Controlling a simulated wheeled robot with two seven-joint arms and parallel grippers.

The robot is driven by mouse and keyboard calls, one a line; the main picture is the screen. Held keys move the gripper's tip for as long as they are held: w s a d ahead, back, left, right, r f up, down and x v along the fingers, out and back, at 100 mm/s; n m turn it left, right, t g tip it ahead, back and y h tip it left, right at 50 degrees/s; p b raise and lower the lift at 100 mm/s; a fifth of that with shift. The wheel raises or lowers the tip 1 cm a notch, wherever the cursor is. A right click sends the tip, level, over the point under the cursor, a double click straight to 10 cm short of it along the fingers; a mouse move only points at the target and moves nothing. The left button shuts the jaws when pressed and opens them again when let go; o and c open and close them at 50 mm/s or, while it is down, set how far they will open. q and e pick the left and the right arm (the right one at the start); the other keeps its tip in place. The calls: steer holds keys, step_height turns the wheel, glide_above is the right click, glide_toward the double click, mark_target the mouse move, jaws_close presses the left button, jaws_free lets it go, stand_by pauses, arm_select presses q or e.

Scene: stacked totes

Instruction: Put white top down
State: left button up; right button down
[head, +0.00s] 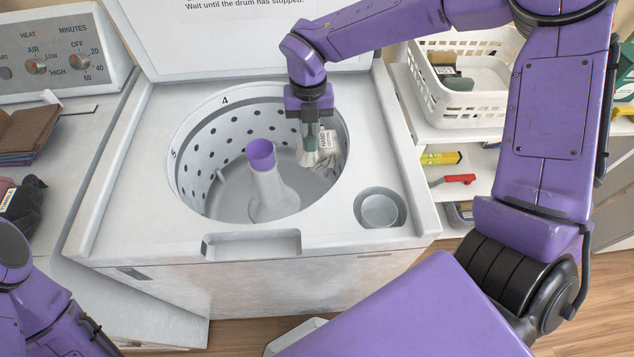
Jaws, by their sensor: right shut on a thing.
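My right gripper (311,136) reaches down into the open drum of the washer (110,195), near the drum's right back side. It is shut on a small white cloth thing, which I take for the white top (307,157), hanging just under the fingers. A white label with print (328,141) and greyish cloth show beside it; I cannot tell whether they belong to the same piece. The gripper hides part of the cloth, and I cannot tell whether it touches the drum floor. My left gripper is out of view; only part of the left arm shows at bottom left.
The agitator (270,192) with a purple top stands mid-drum. The raised lid (240,40) is behind. A round cup (380,210) is set in the washer's front right corner. A white basket (460,85) stands on the right shelf. Folded and dark cloths lie at left.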

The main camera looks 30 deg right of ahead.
mark_target(311, 158)
step_height(311, 158, down, 24)
steer(key=b, duration=1.2)
steer(key=shift+r, duration=0.2)
steer(key=c, duration=1.1)
jaws_free()
steer(key=shift+s, duration=0.15)
step_height(311, 158, up, 13)
steer(key=shift+r+p, duration=0.2)
steer(key=shift+p, duration=0.6)
